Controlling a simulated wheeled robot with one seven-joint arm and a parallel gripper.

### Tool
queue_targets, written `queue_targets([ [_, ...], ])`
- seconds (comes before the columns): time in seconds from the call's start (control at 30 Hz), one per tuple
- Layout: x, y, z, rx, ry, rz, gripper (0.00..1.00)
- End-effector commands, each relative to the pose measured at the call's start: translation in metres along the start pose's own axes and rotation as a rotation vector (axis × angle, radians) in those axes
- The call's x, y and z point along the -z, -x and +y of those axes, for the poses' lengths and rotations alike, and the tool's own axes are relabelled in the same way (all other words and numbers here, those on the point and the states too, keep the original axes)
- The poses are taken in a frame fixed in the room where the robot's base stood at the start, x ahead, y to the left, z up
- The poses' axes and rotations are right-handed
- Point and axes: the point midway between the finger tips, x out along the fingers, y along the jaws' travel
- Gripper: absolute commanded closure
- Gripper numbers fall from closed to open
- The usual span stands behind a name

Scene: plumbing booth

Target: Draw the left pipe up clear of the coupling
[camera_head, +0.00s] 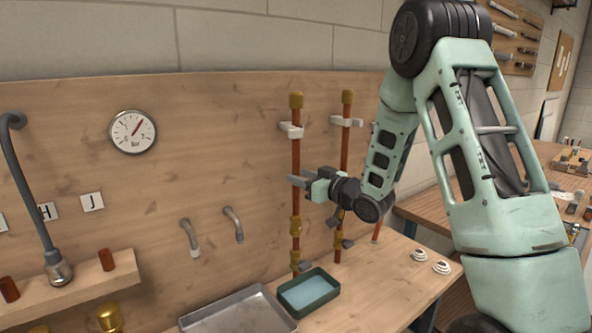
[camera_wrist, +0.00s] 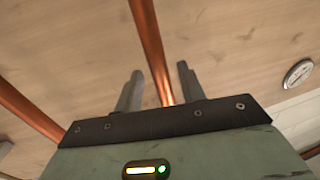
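The left copper pipe (camera_head: 296,155) stands upright against the wooden panel, with a brass cap on top. A white clip (camera_head: 291,130) is at its upper part. Its lower part meets a brass coupling (camera_head: 295,226). My gripper (camera_head: 300,181) is at the pipe's middle, above the coupling and below the clip. In the wrist view the pipe (camera_wrist: 150,40) runs between the two fingers (camera_wrist: 160,85), with a visible gap on each side. The fingers are apart and do not appear to touch it. Whether the pipe's lower end is inside the coupling is hidden.
A second copper pipe (camera_head: 345,145) stands close on the right, partly behind my arm; it shows in the wrist view (camera_wrist: 25,110). A green tray (camera_head: 310,305) and metal tray (camera_head: 240,318) lie below. A gauge (camera_head: 132,132) and two spouts (camera_head: 190,238) are left.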

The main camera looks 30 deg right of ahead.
Motion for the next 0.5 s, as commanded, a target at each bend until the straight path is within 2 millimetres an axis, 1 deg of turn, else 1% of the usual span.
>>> queue_targets([
  [0.03, 0.002, -0.007, 0.0, 0.001, 0.0, 0.001, 0.6],
  [0.1, 0.001, -0.015, 0.0, 0.001, 0.0, -0.001, 0.6],
  [0.2, 0.001, -0.022, 0.0, 0.001, 0.0, 0.0, 0.6],
  [0.5, 0.0, -0.025, 0.0, -0.001, 0.0, 0.0, 0.6],
])
